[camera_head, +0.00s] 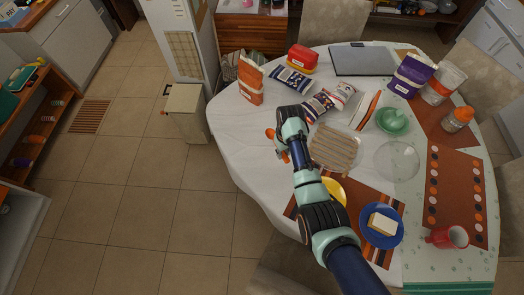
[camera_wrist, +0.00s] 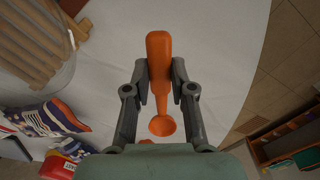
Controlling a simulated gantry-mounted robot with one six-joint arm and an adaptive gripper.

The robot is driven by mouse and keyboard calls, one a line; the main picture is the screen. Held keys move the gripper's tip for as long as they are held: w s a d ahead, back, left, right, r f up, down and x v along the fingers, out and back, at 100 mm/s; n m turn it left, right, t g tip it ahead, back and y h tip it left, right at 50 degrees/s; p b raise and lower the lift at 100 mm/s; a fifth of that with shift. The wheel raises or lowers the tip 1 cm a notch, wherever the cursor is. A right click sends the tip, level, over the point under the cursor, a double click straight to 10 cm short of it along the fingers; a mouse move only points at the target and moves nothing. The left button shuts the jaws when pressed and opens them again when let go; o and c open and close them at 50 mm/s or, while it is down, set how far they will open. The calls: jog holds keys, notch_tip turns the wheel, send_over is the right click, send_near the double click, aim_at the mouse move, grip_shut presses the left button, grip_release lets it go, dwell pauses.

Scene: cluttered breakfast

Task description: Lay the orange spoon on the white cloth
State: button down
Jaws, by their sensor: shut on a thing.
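My gripper (camera_wrist: 158,80) is shut on the handle of the orange spoon (camera_wrist: 159,48), with one finger on each side. The spoon's round bowl (camera_wrist: 162,126) lies toward my palm in the wrist view. The white cloth (camera_wrist: 218,40) spreads beneath the spoon; I cannot tell whether they touch. In the head view my gripper (camera_head: 278,145) is over the left part of the white cloth (camera_head: 229,135), and only orange bits of the spoon (camera_head: 270,133) show beside it.
A slatted tan board in a clear tray (camera_head: 335,148) is just right of my gripper. An orange carton (camera_head: 250,82), printed bags (camera_head: 292,78) and a red tub (camera_head: 302,59) stand behind. A yellow plate (camera_head: 334,189) and blue plate (camera_head: 394,232) are nearer. The cloth's left side is clear.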

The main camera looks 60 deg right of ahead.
aim_at(281, 164)
jog(key=shift+a+r+p, duration=0.1)
jog(key=shift+r+p, duration=0.05)
jog(key=shift+p, duration=0.25)
notch_tip(281, 164, down, 8)
jog(key=b, duration=0.5)
jog(key=shift+r+b, duration=0.25)
jog(key=shift+b, duration=0.05)
jog(key=shift+f+b, duration=0.3)
jog(key=shift+f, duration=0.1)
dwell(0.4)
jog(key=shift+c, duration=1.7)
grip_release()
jog(key=shift+r, duration=0.1)
